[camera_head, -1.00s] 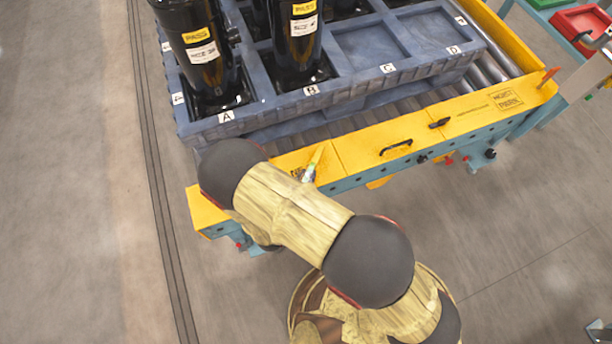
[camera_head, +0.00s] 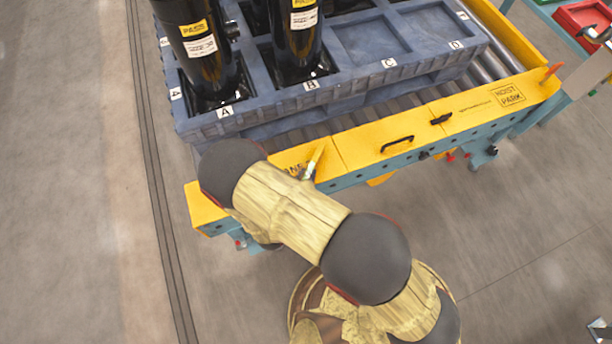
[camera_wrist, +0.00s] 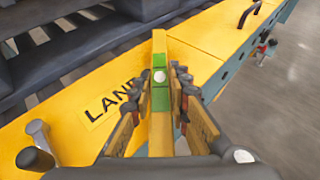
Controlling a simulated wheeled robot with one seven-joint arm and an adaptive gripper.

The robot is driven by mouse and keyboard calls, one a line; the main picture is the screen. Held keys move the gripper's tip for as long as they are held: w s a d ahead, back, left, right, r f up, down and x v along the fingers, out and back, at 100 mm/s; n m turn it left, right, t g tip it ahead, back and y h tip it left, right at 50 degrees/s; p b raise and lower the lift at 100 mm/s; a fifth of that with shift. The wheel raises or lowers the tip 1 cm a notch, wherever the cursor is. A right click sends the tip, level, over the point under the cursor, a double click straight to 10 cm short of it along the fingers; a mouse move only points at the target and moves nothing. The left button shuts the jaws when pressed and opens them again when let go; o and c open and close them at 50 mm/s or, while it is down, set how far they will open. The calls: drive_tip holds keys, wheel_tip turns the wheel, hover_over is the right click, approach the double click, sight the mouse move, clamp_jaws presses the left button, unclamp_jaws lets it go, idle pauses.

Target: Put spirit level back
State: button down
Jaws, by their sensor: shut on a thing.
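The spirit level (camera_wrist: 160,68) is a yellow bar with a green section and a pale round spot, seen in the wrist view. My gripper (camera_wrist: 158,92) is shut on it, one finger on each side. The level points away from me over the yellow conveyor rail (camera_wrist: 208,40); I cannot tell whether it touches the rail. In the head view the level's yellow end (camera_head: 315,158) shows above the rail, just past my arm. My arm hides most of my gripper there.
The blue pallet (camera_head: 262,118) with labelled bays holds black compressors (camera_head: 205,62) behind the rail. A black handle (camera_head: 397,143) and a black latch (camera_head: 440,119) sit on the rail. The wrist view shows a metal peg (camera_wrist: 38,135) beside the LANE label (camera_wrist: 108,103).

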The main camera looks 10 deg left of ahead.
drive_tip(key=shift+f, duration=0.35)
drive_tip(key=c, duration=1.6)
unclamp_jaws()
drive_tip(key=v, duration=1.1)
drive_tip(key=shift+s+a+r, duration=0.1)
drive_tip(key=shift+s+r, duration=0.05)
drive_tip(key=shift+s, duration=0.3)
